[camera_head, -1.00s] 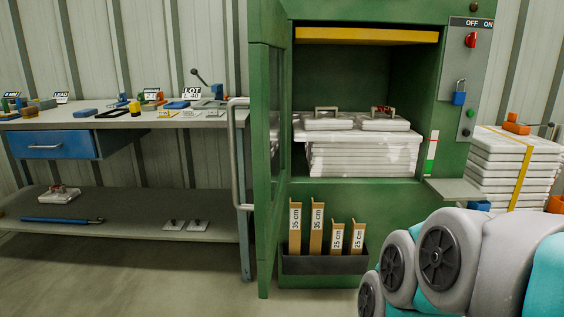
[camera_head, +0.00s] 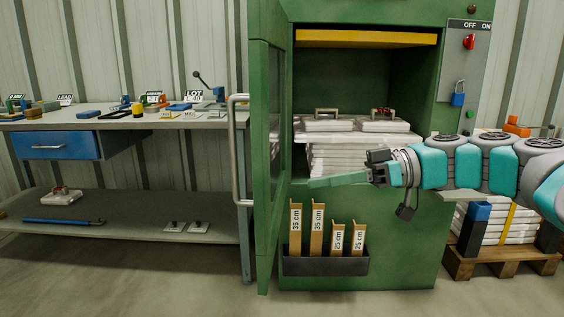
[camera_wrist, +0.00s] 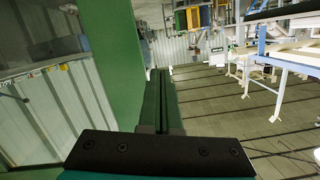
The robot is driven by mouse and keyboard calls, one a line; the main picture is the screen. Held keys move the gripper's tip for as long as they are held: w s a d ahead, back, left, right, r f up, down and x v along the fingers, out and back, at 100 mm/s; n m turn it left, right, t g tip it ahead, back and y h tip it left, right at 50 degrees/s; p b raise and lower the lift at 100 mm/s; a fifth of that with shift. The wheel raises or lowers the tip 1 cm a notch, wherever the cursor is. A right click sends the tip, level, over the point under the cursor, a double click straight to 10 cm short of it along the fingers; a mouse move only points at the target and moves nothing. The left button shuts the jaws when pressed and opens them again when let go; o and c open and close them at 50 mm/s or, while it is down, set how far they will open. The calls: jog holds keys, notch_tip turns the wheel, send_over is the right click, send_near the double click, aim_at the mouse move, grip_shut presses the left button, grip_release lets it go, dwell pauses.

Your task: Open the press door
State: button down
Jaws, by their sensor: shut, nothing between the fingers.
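The green press door (camera_head: 262,200) stands swung open at the left of the press, seen nearly edge-on, with a window in it. Its grey bar handle (camera_head: 238,150) is on the door's left side. My gripper (camera_head: 312,183) is shut and empty, in front of the press opening, pointing left. Its tips are just right of the door's inner side; I cannot tell whether they touch. In the wrist view my shut fingers (camera_wrist: 159,85) reach forward beside a green panel (camera_wrist: 120,65), likely the door. The press (camera_head: 400,240) holds a white wrapped stack (camera_head: 350,160).
A workbench (camera_head: 190,122) with small tools and a blue drawer (camera_head: 52,146) stands left of the door. A black holder (camera_head: 325,265) with labelled boards hangs below the opening. A strapped stack on a pallet (camera_head: 500,262) is at right. The floor in front is clear.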

jog(key=n+t+y, duration=0.2)
send_near(264, 156)
jog(key=a, duration=0.2)
jog(key=a+p, duration=0.1)
jog(key=a, duration=0.1)
jog(key=w+a, duration=0.1)
jog(key=a, duration=0.1)
jog(key=shift+a+r+p, duration=0.2)
jog(key=shift+a+p, duration=0.2)
jog(key=shift+a, duration=0.1)
jog(key=shift+a+f+b, duration=0.15)
jog(key=shift+a+b, duration=0.2)
jog(key=w+a+m+t+h+b, duration=0.1)
jog(key=w+a+m+t+b, duration=0.1)
jog(key=a+b, duration=0.6)
jog(key=shift+w+a+m+t, duration=0.45)
jog(key=shift+a+t, duration=0.85)
jog(key=shift+a, duration=1.9)
jog(key=shift+s, duration=0.1)
